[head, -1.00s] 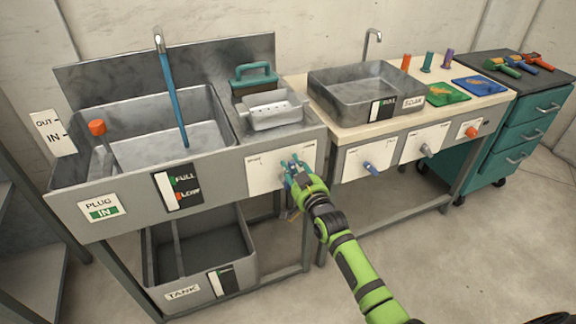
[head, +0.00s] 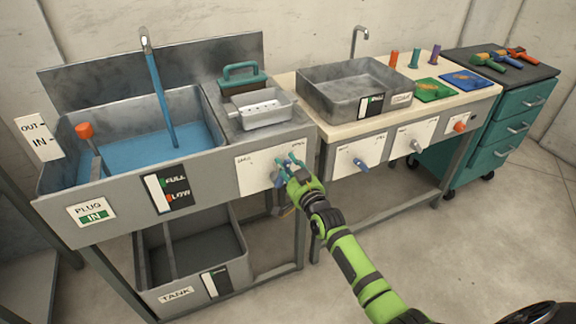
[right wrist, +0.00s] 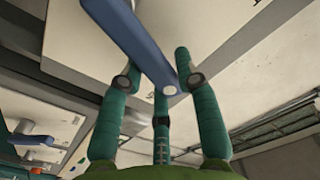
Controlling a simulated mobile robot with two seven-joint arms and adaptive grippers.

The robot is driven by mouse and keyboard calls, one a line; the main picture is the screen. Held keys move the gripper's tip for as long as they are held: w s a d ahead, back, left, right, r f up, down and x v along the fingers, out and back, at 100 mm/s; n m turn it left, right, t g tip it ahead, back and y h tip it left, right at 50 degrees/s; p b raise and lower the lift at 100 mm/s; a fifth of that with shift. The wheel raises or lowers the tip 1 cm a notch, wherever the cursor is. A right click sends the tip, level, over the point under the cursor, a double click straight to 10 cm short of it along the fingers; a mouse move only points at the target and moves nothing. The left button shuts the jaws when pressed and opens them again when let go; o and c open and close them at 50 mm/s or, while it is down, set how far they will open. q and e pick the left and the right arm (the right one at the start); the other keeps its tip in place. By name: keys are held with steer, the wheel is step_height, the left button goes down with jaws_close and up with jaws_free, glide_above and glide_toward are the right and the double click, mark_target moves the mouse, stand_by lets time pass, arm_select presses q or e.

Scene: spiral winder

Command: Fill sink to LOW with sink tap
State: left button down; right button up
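The steel sink (head: 125,195) stands at the left with shallow blue water (head: 135,157) over its floor. A blue stream (head: 161,100) runs into it from the sink tap (head: 146,42). The gauge (head: 166,188) on its front is marked FULL and LOW. The plug sign (head: 92,213) reads IN. My right gripper (head: 288,168) is at the tap's blue lever on the white front panel (head: 256,172). In the right wrist view the blue lever (right wrist: 135,40) passes between the spread green fingers (right wrist: 156,68), which are apart. My left gripper is out of view.
A tank (head: 190,275) sits under the sink. A teal drawer cabinet (head: 510,125) stands at the far right. The floor in front is clear.

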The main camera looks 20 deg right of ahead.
steer(key=shift+o, duration=0.5)
steer(key=shift+s+f, duration=0.1)
steer(key=shift+s, duration=0.4)
steer(key=s, duration=1.1)
steer(key=shift+d, duration=0.2)
stand_by(5.0)
